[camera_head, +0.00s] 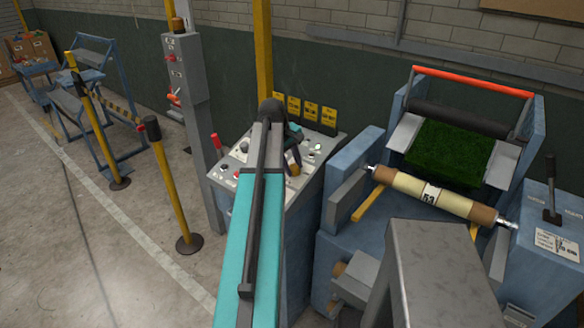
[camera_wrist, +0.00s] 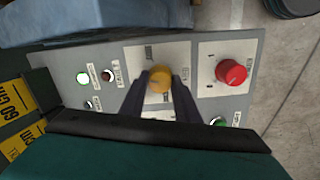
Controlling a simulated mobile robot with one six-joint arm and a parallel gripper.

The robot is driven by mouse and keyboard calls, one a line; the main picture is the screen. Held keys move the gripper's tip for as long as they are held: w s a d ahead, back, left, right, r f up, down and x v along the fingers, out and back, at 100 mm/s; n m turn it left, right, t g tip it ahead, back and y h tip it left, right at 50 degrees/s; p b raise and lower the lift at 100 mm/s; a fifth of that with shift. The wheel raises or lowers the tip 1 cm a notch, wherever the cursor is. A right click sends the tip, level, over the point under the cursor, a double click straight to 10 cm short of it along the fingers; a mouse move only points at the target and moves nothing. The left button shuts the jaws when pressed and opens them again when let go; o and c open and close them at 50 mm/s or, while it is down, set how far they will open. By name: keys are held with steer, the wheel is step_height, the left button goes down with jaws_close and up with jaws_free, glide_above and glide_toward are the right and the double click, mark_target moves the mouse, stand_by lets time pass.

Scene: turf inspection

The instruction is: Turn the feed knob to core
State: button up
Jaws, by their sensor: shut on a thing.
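A yellow knob (camera_wrist: 159,80) sits on a pale plate in the middle of the control panel (camera_wrist: 50,62). Its labels are too small and blurred to read, so I cannot tell its setting. My gripper (camera_wrist: 160,92) is shut on this knob, with one dark finger on each side. In the head view my arm reaches to the same panel (camera_head: 250,158), and the yellow knob (camera_head: 294,169) shows partly behind the gripper (camera_head: 292,158).
A red button (camera_wrist: 231,72) is right of the knob and a lit white button (camera_wrist: 82,78) is left. A green button (camera_wrist: 218,121) is lower right. Yellow tags (camera_head: 311,112) hang behind the panel. A machine with turf (camera_head: 450,150) and a roll (camera_head: 415,187) stands right.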

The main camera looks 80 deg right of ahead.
steer(key=m+b, duration=0.1)
steer(key=m, duration=0.4)
steer(key=shift+f+m, duration=0.1)
steer(key=shift+m, duration=0.2)
steer(key=m+b, duration=0.1)
steer(key=m, duration=0.3)
steer(key=shift+a+m+t, duration=0.1)
steer(key=shift+m+t, duration=0.2)
steer(key=shift+m, duration=0.1)
steer(key=o, duration=1)
steer(key=shift+w, duration=0.1)
steer(key=shift+o, duration=0.2)
